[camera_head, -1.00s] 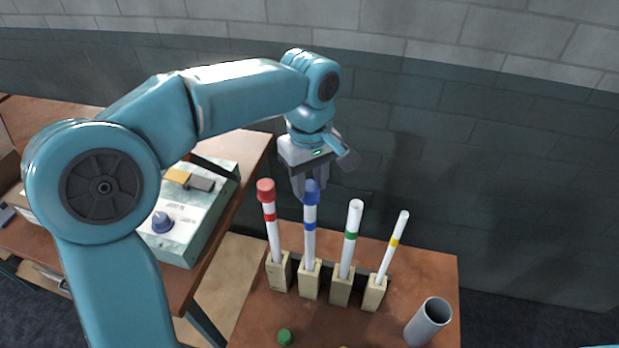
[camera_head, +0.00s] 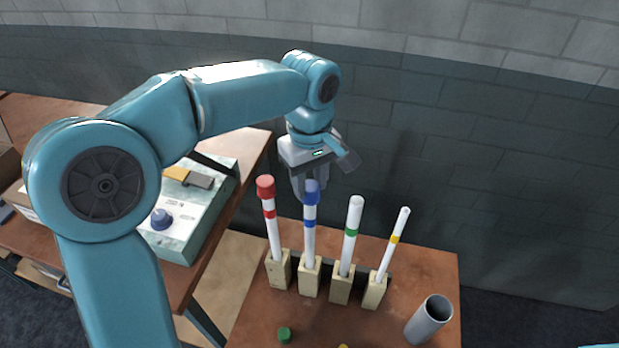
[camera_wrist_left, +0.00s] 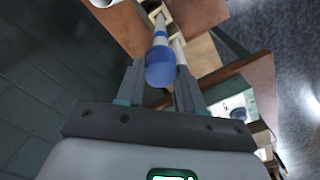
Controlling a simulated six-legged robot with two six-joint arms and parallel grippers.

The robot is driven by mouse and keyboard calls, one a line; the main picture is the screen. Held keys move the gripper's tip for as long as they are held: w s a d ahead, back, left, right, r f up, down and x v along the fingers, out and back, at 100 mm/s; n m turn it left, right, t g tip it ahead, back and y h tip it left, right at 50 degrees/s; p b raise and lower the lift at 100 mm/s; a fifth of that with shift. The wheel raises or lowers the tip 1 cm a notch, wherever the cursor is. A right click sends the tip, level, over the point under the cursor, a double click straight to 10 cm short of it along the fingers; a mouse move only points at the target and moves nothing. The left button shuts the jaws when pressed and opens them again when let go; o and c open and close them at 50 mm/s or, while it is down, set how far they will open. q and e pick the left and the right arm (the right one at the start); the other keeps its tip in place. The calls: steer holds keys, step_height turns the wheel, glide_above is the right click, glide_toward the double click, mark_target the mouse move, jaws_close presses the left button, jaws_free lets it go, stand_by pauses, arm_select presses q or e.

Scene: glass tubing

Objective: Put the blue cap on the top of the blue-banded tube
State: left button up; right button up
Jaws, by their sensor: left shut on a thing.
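The blue-banded tube (camera_head: 309,244) stands in a wooden block, second from the left in the row. The blue cap (camera_head: 311,192) is at the top of this tube, and no gap shows between them. My left gripper (camera_head: 313,187) points down from above and behind the tube and is shut on the blue cap. In the left wrist view the blue cap (camera_wrist_left: 160,68) sits between the two fingers, with the white tube and its blue band (camera_wrist_left: 160,38) running on beyond it. My right gripper is not in view.
A red-capped tube (camera_head: 272,226) stands close on the left. Green-banded (camera_head: 350,240) and yellow-banded (camera_head: 391,247) tubes stand uncapped on the right. A green cap (camera_head: 285,334) and a grey cylinder (camera_head: 429,320) are near the front. A control box (camera_head: 190,225) is on the left table.

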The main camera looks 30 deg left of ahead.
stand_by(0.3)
arm_select(q)
steer(key=o, duration=1.6)
steer(key=shift+o, duration=0.2)
steer(key=shift+r+p, duration=3.7)
steer(key=shift+r, duration=0.3)
steer(key=shift+f, duration=0.1)
